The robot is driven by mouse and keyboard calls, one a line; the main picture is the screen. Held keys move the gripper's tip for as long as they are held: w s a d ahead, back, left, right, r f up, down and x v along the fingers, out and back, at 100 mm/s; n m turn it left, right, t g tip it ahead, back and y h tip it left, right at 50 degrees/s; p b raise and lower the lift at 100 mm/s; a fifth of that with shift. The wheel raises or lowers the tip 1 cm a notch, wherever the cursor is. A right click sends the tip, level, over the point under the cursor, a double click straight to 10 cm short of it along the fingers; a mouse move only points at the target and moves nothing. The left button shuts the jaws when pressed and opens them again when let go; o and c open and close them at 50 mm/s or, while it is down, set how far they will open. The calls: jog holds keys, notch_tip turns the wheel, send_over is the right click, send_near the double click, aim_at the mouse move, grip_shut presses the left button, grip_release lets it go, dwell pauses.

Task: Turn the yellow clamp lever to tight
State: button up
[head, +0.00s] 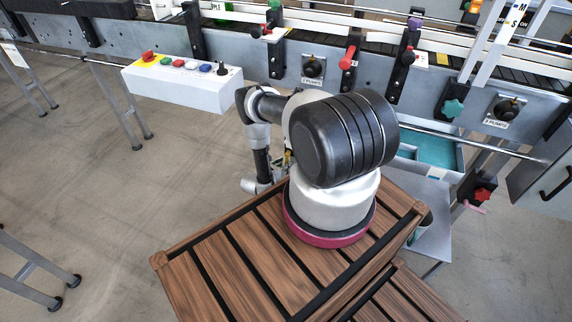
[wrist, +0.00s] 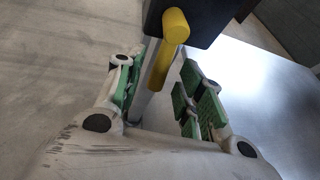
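The yellow clamp lever (wrist: 173,32) shows in the wrist view as a rounded bar at the top centre, against a black block (wrist: 208,18). Its lower part reaches down between the green-padded fingers of my gripper (wrist: 160,78). The fingers are apart, one on each side of the lever, with a visible gap on the right; I cannot tell whether the left finger touches it. A grey metal post (wrist: 147,102) runs below the lever. In the head view I cannot make out the yellow lever, and my arm hides much of the area around my gripper.
A smooth grey metal plate (wrist: 262,88) lies right of my gripper. In the head view, the conveyor frame (head: 240,52) runs across the back with several coloured knobs. A white control box (head: 180,84) projects from it at left. Open floor (head: 90,180) lies left.

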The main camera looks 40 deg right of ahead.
jog(key=shift+x, duration=0.95)
grip_shut()
